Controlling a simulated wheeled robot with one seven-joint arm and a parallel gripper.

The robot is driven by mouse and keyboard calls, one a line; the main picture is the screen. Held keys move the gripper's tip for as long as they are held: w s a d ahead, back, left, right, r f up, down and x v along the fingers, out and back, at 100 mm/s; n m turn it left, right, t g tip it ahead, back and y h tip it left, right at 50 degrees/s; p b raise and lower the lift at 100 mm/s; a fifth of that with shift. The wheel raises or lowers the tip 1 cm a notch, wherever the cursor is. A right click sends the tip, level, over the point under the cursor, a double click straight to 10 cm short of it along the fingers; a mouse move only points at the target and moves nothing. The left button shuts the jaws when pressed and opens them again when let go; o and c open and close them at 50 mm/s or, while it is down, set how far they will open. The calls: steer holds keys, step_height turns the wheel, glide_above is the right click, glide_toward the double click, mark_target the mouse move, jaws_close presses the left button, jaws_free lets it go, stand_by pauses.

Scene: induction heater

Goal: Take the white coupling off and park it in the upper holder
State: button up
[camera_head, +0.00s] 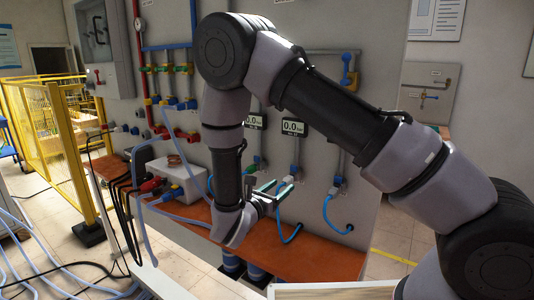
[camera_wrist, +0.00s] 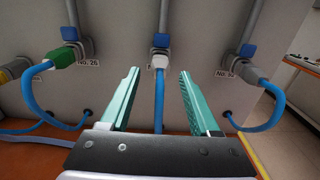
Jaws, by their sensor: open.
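The white coupling (camera_wrist: 159,61) sits on a fitting under the middle grey pipe in the wrist view, with a blue hose (camera_wrist: 159,100) hanging from it. My gripper (camera_wrist: 158,73) is open. Its two teal fingers stand left and right of the coupling and hose, apart from them, with nothing held. In the head view my gripper (camera_head: 279,188) is in front of the wall panel, close to the white coupling (camera_head: 289,179). I cannot pick out the upper holder for certain in either view.
A green coupling (camera_wrist: 62,57) is on the left and a grey-white coupling (camera_wrist: 247,73) on the right, each with a curved blue hose. The orange-brown bench (camera_head: 315,255) lies below. A white box with a copper coil (camera_head: 182,180) stands left of my gripper.

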mark_target(284, 184)
steer(key=shift+x, duration=2.3)
jaws_close()
steer(key=shift+a, duration=0.1)
stand_by(0.6)
steer(key=shift+v, duration=2.65)
steer(key=shift+s+a, duration=0.1)
steer(key=shift+s, duration=0.15)
